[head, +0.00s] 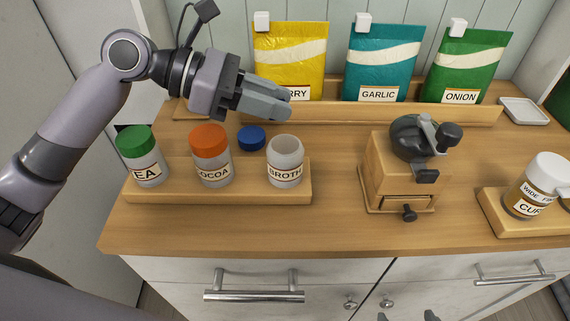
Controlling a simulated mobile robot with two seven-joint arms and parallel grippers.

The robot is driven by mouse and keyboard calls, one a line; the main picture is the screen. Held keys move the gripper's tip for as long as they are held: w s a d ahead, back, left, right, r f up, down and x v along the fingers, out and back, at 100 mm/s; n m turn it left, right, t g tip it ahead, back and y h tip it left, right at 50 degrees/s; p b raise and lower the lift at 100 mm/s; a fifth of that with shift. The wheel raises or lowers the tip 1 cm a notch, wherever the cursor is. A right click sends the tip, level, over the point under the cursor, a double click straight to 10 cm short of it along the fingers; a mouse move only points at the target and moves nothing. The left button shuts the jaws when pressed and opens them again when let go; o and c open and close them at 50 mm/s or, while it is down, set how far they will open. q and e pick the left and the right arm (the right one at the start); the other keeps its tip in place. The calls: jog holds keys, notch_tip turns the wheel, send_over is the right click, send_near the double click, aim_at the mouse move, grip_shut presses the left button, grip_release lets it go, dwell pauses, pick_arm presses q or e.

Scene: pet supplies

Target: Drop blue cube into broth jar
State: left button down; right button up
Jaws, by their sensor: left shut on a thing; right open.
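The broth jar (285,168) stands upright and open, without a lid, at the right end of a wooden tray. A round blue lid (251,138) lies on the counter behind the tray, just left of the jar. My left gripper (284,104) is above and behind the broth jar, its fingers pointing right. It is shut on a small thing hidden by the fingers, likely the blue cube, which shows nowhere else. My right gripper (407,316) is open at the bottom edge, with only its fingertips in view.
The tray (220,193) also holds the cocoa jar (212,165) and the tea jar (143,160), both lidded. A wooden grinder (398,180) stands to the right. Curry, garlic and onion bags stand in a rack (390,113) behind. The counter's front strip is clear.

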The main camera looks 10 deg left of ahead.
pick_arm(q)
jog(key=c, duration=0.8)
grip_release()
jog(key=v, duration=0.7)
jog(key=shift+s+r, duration=0.1)
